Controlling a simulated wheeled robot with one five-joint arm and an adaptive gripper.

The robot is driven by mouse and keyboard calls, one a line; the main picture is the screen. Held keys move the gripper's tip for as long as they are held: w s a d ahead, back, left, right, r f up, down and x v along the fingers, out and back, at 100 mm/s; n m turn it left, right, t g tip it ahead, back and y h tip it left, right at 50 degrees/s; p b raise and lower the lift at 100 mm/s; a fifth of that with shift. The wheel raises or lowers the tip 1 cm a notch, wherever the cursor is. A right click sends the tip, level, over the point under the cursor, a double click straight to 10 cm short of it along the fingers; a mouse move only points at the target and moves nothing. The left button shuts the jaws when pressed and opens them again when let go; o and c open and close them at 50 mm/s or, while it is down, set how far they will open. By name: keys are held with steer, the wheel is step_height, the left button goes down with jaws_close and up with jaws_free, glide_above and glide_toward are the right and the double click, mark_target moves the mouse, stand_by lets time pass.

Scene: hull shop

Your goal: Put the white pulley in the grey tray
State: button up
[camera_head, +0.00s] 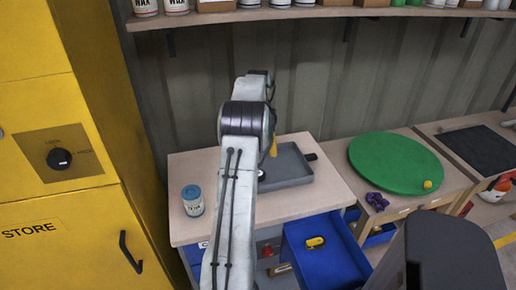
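The grey tray (292,168) lies on the light wooden top of the left bench, partly hidden behind my arm. My arm reaches up through the middle of the view and bends down over the tray's left side. My gripper (270,149) is mostly hidden behind the arm; only a yellow piece, which seems to belong to it, shows above the tray. A small white and dark round thing (261,173) shows at the tray's left edge, beside the arm. It may be the white pulley, but I cannot tell, nor whether it is held. The visible tray floor looks bare.
A blue-lidded can (193,200) stands left on the bench. An open blue drawer (321,257) with a yellow item juts out below. A green disc (394,163), purple item (377,201) and dark mat (481,148) lie right. A yellow cabinet (60,150) stands left; a shelf runs above.

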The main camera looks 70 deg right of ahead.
steer(key=w+a+r+n, duration=0.3)
steer(key=w+a, duration=0.1)
steer(key=a, duration=0.4)
steer(key=w+a+r+n, duration=0.2)
steer(key=w+a+n, duration=0.2)
steer(key=a, duration=0.3)
steer(key=w+a+r+n, duration=0.3)
steer(key=w+a, duration=0.2)
steer(key=a, duration=0.3)
steer(key=s+a+n+t, duration=0.1)
steer(key=s+a+n, duration=0.2)
steer(key=a+n, duration=0.3)
steer(key=s+a+n+t, duration=0.1)
steer(key=s+a+n, duration=0.2)
steer(key=a, duration=1)
steer(key=s+a+n+t, duration=0.1)
steer(key=s+a+n, duration=0.2)
steer(key=a+n, duration=0.6)
steer(key=shift+s+a+r+n, duration=0.35)
steer(key=shift+a+n, duration=0.05)
steer(key=shift+a, duration=0.1)
